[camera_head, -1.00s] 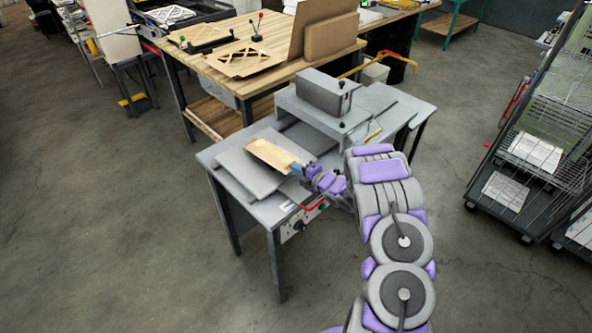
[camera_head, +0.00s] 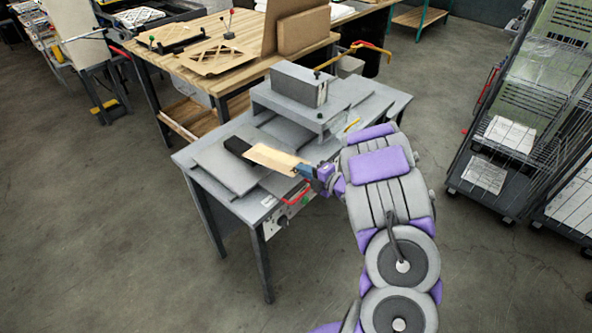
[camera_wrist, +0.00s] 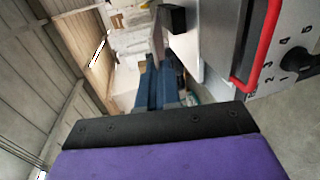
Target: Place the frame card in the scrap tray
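The frame card (camera_head: 275,158) is a thin tan panel held out over the near left part of the grey machine table. It also shows edge-on in the wrist view (camera_wrist: 157,38). My gripper (camera_head: 304,170) has its blue fingers at the card's right end. In the wrist view the fingers (camera_wrist: 160,75) lie close together on it. The card appears raised above the grey plate, though the gap is hard to judge. I cannot identify a scrap tray for certain in either view.
A black block (camera_head: 238,146) stands just beyond the card on the grey machine table (camera_head: 190,157). A red handle (camera_head: 294,195) is at its front edge. A raised grey press (camera_head: 300,84) stands behind. A wooden bench (camera_head: 190,68) is at the back left, wire racks (camera_head: 520,110) at the right.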

